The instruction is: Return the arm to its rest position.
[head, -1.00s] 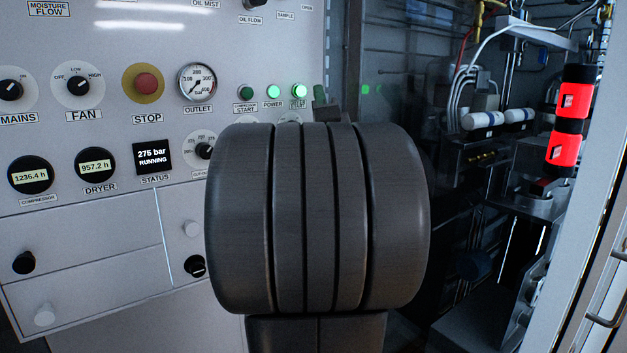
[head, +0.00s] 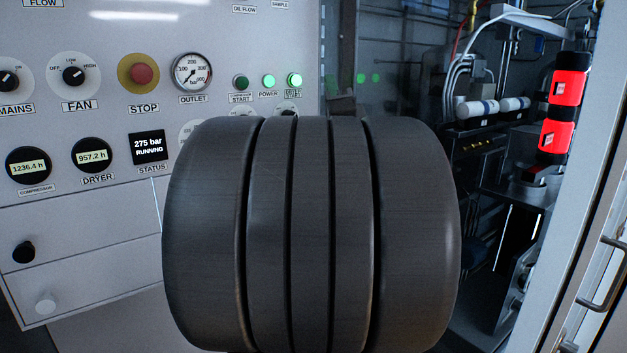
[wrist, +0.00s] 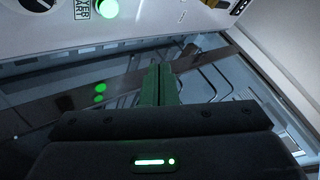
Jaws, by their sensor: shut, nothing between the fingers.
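My gripper (wrist: 159,84) shows in the wrist view. Its two narrow fingers are together with nothing between them, and they look green-tinted. They point toward a dark glazed or open bay beside the panel and appear clear of any surface. In the head view my own dark arm link fills the middle and hides most of the gripper and the lower right of the panel. The panel (head: 75,225) stands at the left with dials, displays and lit green lamps.
A red emergency stop (head: 142,73) and an outlet gauge (head: 192,72) sit on the panel. Right of my arm is a dark bay with pipes and a red-and-black cylinder (head: 563,115). A pale door frame with a handle (head: 608,275) stands at the far right.

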